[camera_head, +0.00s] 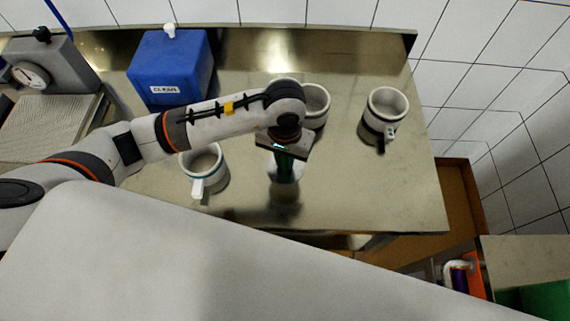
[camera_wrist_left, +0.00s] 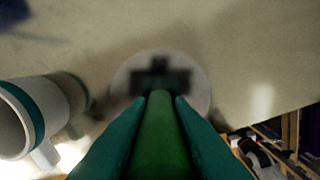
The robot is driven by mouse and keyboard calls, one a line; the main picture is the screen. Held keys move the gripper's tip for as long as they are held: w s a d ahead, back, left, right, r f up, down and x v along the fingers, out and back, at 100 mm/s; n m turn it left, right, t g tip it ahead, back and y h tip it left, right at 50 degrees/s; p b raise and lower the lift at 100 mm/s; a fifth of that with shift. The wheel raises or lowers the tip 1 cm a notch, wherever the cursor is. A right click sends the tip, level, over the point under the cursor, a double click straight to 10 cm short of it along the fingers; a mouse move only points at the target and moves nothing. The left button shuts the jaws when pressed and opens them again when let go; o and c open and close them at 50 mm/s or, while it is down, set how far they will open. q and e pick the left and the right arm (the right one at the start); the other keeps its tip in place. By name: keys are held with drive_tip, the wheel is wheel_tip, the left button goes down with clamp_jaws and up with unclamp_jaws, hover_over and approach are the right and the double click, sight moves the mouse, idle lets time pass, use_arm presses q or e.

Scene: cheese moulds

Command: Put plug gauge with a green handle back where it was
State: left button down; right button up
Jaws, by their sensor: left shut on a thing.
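My left gripper (camera_head: 284,155) is over the right half of the metal table, pointing down. In the left wrist view its two fingers (camera_wrist_left: 160,102) are shut on the green handle (camera_wrist_left: 160,135) of the plug gauge, which also shows below the gripper in the head view (camera_head: 283,168). A pale round disc with a dark cross-shaped patch (camera_wrist_left: 161,82) shows beyond the handle's end. I cannot tell whether the gauge touches the table. My right gripper is in neither view.
A mould with a teal band (camera_head: 206,170) stands left of the gripper. Another mould (camera_head: 317,104) is partly behind my arm, and a dark-banded mould (camera_head: 386,108) stands right. A blue box marked CLEAN (camera_head: 170,70) and a dial device (camera_head: 50,65) stand at back left.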

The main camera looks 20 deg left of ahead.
sight(285, 170)
use_arm(q)
drive_tip(key=f, duration=0.1)
drive_tip(key=s+f, duration=0.1)
drive_tip(key=shift+d+f+p, duration=0.2)
drive_tip(key=shift+f+p, duration=0.1)
drive_tip(key=shift+p, duration=0.05)
drive_tip(key=shift+w+f+p, duration=0.2)
drive_tip(key=shift+f+p, duration=0.15)
drive_tip(key=shift+f, duration=0.9)
drive_tip(key=shift+a+f, duration=0.1)
drive_tip(key=shift+f, duration=0.7)
drive_tip(key=c, duration=1.3)
unclamp_jaws()
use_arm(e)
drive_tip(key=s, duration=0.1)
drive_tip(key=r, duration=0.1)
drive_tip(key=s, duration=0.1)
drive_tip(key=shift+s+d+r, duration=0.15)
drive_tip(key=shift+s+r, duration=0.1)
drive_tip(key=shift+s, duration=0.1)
use_arm(q)
drive_tip(key=shift+r, duration=0.1)
